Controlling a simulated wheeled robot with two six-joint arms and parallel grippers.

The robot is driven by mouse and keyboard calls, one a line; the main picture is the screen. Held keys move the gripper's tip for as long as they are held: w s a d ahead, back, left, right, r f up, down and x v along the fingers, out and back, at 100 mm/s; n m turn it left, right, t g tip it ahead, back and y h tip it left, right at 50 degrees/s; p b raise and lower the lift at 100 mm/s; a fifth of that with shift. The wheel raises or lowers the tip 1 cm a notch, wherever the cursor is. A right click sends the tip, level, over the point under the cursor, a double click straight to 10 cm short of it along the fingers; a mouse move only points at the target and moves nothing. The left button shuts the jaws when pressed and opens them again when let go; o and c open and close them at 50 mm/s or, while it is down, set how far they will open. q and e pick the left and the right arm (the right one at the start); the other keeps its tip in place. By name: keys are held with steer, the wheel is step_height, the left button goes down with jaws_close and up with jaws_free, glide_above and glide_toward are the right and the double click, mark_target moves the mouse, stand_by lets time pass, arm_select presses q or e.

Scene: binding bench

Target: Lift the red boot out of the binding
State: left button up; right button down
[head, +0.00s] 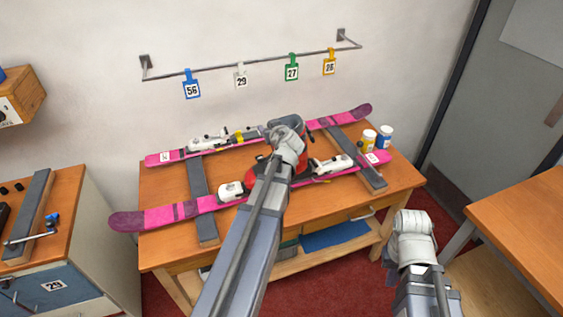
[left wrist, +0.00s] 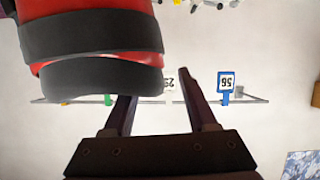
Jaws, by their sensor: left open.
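The red boot (head: 304,161) stands on the near pink ski (head: 176,213), between two white binding pieces (head: 232,190) (head: 330,164). My left arm covers much of it, so I cannot see how its sole sits in the binding. In the left wrist view the boot (left wrist: 95,50) is large at the upper left, red with dark grey bands. My left gripper (left wrist: 158,95) is open. Its fingers are beside the dark band, and nothing shows held between them. Only my right arm's wrist shows at the lower right in the head view; its fingers are hidden.
A second pink ski (head: 345,117) with bindings lies behind. Dark supports (head: 203,217) carry the skis on the wooden bench (head: 160,247). Yellow (head: 368,141) and blue-white (head: 385,137) pots stand right. Numbered tags hang from a wall rail (head: 215,69).

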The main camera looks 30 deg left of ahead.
arm_select(q)
jaws_close()
stand_by(0.4)
stand_by(1.0)
